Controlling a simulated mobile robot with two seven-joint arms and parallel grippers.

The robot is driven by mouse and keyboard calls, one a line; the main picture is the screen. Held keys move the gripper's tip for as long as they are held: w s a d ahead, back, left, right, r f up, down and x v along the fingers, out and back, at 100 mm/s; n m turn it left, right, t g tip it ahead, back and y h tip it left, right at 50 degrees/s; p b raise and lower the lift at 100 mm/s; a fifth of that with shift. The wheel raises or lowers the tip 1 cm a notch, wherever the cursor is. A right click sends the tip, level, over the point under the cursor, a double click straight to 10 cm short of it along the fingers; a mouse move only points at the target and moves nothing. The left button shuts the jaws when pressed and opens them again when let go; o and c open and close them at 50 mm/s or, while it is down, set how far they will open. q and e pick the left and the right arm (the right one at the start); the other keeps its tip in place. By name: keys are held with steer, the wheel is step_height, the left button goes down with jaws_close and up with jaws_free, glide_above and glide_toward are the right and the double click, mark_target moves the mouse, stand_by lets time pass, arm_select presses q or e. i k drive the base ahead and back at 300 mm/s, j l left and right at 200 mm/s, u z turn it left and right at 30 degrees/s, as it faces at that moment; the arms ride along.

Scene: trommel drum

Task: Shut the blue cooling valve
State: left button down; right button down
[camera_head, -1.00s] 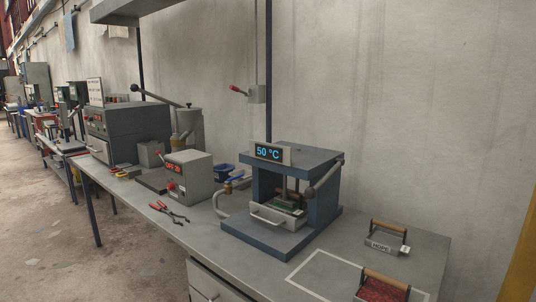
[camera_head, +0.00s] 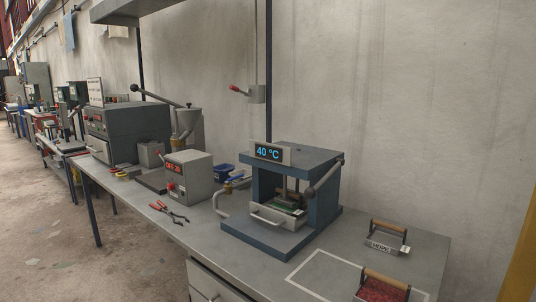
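A small blue lever (camera_head: 236,178), which looks like the cooling valve handle, sits at the left of the blue press (camera_head: 322,205), above a bent grey pipe (camera_head: 219,203). It is small and partly crowded by the press and the grey box, so I cannot tell whether the valve is open or shut. The display (camera_head: 268,152) on top of the press reads 40 °C in blue. Neither of my grippers shows in the head view.
A grey control box (camera_head: 189,177) with a red display stands left of the valve. Red-handled pliers (camera_head: 169,212) lie in front of it. The bench's front strip is mostly clear.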

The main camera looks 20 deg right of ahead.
mark_target(229, 180)
steer(key=i+z, duration=0.25)
steer(key=i, duration=0.3)
steer(key=i+j+z, duration=0.1)
steer(key=i+z, duration=0.15)
steer(key=i, duration=0.25)
steer(key=k, duration=0.45)
steer(key=i+j, duration=0.3)
steer(key=i+j+u, duration=0.1)
steer(key=i+j, duration=0.2)
steer(key=j, duration=0.2)
